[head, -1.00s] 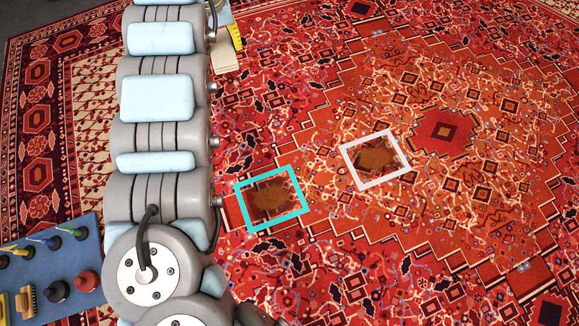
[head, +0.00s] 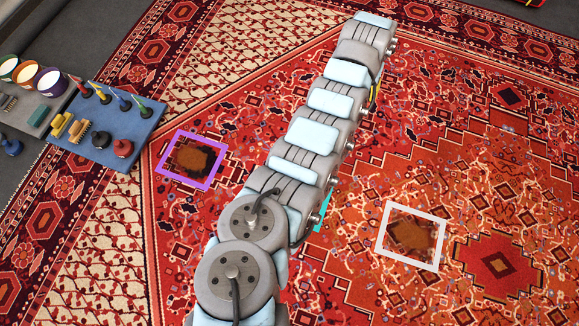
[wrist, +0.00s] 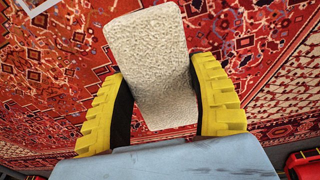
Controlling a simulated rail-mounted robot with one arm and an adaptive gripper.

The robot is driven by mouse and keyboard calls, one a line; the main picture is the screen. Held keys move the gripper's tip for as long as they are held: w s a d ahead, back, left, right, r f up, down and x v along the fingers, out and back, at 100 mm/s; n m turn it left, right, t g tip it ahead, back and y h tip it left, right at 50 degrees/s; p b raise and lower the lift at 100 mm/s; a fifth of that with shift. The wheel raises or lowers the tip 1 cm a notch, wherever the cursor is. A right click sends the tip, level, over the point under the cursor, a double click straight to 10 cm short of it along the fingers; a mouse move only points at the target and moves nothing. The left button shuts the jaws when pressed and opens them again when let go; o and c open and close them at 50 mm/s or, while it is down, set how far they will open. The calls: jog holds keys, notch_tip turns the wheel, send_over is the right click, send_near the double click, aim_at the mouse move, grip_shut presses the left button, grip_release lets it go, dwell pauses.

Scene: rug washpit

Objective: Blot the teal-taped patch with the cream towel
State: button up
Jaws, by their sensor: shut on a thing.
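In the wrist view my gripper (wrist: 160,78), with yellow ribbed fingers and black pads, is shut on the cream towel (wrist: 152,45), a thick, textured rectangular pad. Rug shows beyond the towel. In the head view my arm hides the towel and most of my gripper; only a sliver of yellow finger (head: 374,93) shows. The teal-taped patch (head: 322,212) is mostly behind my arm, with only a strip of its tape visible. My gripper is well beyond it, farther up the picture.
A purple-taped patch (head: 165,149) and a white-taped patch (head: 385,225) lie on either side of my arm. A blue tray (head: 123,108) with brushes and bottles and a grey tray (head: 22,122) with bowls are at left. In the wrist view a red object (wrist: 305,166) is at lower right.

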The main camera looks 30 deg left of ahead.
jog(key=s+a+f+t+b, duration=0.1)
jog(key=s+a+f, duration=0.3)
jog(key=s+f, duration=0.6)
jog(key=s+a+f+b, duration=0.1)
jog(key=s+a+f, duration=0.2)
jog(key=s+f, duration=0.7)
jog(key=s+a+f+t+b, duration=0.1)
jog(key=s+a+f, duration=0.35)
jog(key=f, duration=1.05)
jog(key=shift+n+h, duration=0.4)
jog(key=shift+s+d+f+b, duration=0.1)
jog(key=shift+f+b, duration=2.45)
jog(key=shift+f, duration=1.15)
jog(key=shift+f, duration=0.7)
notch_tip(320, 180, up, 7)
jog(key=p, duration=0.5)
